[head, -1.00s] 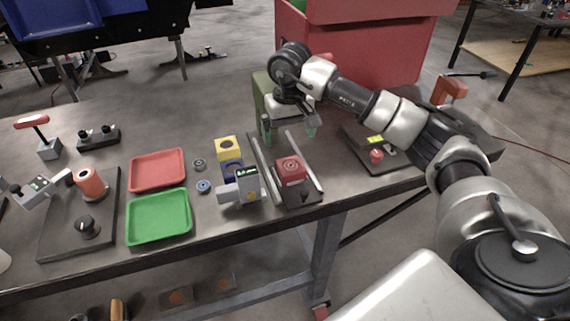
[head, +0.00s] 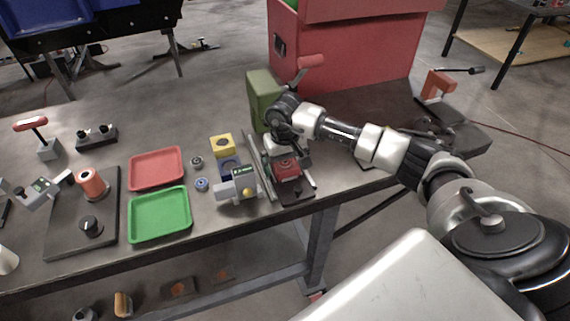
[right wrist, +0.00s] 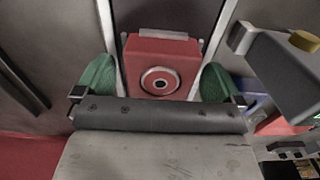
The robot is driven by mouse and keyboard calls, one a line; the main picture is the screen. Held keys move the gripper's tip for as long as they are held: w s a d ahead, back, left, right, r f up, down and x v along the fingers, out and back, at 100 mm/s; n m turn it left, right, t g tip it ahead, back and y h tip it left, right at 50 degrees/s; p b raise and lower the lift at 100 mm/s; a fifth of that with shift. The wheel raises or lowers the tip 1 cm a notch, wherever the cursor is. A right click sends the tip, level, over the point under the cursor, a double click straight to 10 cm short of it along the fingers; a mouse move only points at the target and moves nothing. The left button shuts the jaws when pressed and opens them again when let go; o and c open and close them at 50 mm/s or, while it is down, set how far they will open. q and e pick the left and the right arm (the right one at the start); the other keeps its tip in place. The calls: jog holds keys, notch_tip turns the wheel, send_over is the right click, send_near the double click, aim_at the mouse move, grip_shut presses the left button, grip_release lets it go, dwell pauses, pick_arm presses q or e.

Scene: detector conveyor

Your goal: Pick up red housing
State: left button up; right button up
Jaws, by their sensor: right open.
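The red housing (head: 288,172) is a block with a round dark-centred fitting on one face. It sits on the short conveyor at the front of the table, between two metal rails. In the right wrist view the red housing (right wrist: 160,52) lies ahead, between the green fingers. My right gripper (head: 284,158) is at the housing and partly covers it in the head view. In the right wrist view the right gripper (right wrist: 157,85) is open, one finger on each side of the housing, with gaps visible. My left gripper is not in view.
A grey device (head: 240,185) and a yellow block (head: 222,144) stand just left of the conveyor. A green post (head: 262,97) stands behind it. A red tray (head: 157,168) and a green tray (head: 160,213) lie further left, empty.

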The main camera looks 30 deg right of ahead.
jog(key=c, duration=1.2)
jog(key=shift+r, duration=0.1)
